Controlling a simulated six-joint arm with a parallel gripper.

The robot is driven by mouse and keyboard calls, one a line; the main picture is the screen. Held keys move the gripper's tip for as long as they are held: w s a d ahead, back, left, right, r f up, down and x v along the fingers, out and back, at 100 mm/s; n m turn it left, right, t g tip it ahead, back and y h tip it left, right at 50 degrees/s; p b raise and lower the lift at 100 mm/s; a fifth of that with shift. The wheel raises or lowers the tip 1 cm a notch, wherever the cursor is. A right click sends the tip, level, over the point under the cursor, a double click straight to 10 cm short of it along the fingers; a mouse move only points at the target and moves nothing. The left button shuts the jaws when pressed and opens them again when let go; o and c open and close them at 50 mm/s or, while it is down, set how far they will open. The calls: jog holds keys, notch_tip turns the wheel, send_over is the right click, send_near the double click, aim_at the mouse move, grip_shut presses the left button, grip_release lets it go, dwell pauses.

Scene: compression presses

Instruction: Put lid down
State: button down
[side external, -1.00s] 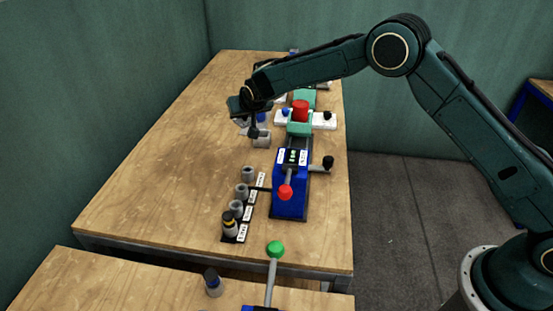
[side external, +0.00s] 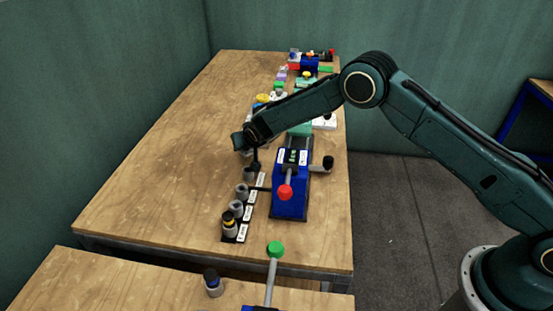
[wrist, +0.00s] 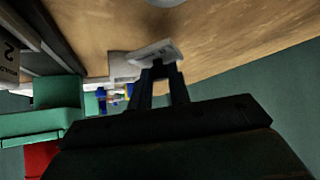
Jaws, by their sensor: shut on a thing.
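My gripper (side external: 256,166) is low over the table, just beyond the far end of the row of grey cylinders. In the wrist view my gripper (wrist: 164,72) is shut on a pale grey piece, which I take to be the lid (wrist: 152,53). In the side view the lid is mostly hidden by my gripper. The far grey cylinder (side external: 248,175) stands close below my gripper. I cannot tell whether the lid touches the table.
A blue press (side external: 291,193) with a red knob stands right of the cylinders (side external: 236,208). A green block (wrist: 58,92) and a red part (wrist: 40,158) show in the wrist view. The wooden table (side external: 160,190) is clear to the left.

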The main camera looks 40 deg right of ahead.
aim_at(248, 151)
jog(key=shift+f, duration=1.5)
jog(key=shift+f, duration=0.1)
jog(key=c, duration=1.3)
grip_release()
jog(key=shift+s, duration=0.1)
jog(key=shift+v, duration=3.75)
